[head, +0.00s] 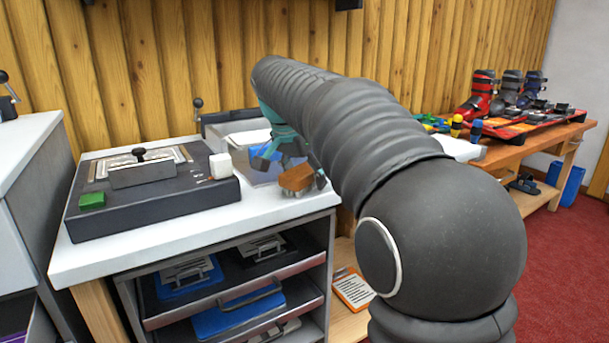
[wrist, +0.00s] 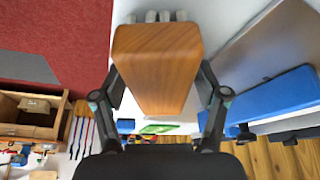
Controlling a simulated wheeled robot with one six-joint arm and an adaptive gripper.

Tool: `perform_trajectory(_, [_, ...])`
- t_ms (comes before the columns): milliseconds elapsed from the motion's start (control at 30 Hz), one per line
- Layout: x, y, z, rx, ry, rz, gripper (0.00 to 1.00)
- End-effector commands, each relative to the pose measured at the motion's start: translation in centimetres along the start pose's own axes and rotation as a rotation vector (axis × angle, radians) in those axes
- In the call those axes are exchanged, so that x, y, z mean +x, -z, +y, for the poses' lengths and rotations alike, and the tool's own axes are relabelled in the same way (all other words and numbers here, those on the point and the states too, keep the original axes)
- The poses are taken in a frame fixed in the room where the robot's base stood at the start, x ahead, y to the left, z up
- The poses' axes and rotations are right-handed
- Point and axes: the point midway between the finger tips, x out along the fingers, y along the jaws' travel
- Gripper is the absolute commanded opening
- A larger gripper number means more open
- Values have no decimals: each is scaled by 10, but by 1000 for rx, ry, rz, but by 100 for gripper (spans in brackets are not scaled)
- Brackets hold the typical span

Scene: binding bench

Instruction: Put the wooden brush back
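The wooden brush (head: 296,178) has a brown wooden body and pale bristles that point down in the head view. It is over the front right part of the white bench top (head: 160,243). My gripper (head: 291,172) has its fingers on both sides of the brush. In the wrist view the brush (wrist: 157,62) fills the space between the fingers (wrist: 158,85), which meet its sides, and its bristles show at the far end. The gripper is shut on it. Whether the bristles touch the bench top is hard to tell.
A dark machine (head: 150,190) with a green block (head: 92,200) and a white block (head: 220,165) stands left of my gripper. A pale tray (head: 240,130) lies behind it. Shelves with blue items (head: 235,313) are below. A wooden bench (head: 540,140) with boots (head: 482,90) is at right.

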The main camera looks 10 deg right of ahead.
Motion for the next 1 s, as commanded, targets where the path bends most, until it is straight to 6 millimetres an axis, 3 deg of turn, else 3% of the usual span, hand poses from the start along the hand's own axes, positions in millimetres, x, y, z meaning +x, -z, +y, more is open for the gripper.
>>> perform_trajectory(267, [-1, 0, 0, 0, 0, 0, 78])
perform_trajectory(433, [-11, 1, 0, 0, 0, 0, 78])
perform_trajectory(800, [-82, 2, -1, 0, 2, 2, 78])
perform_trajectory(1000, [-111, 2, -1, 0, 1, 1, 78])
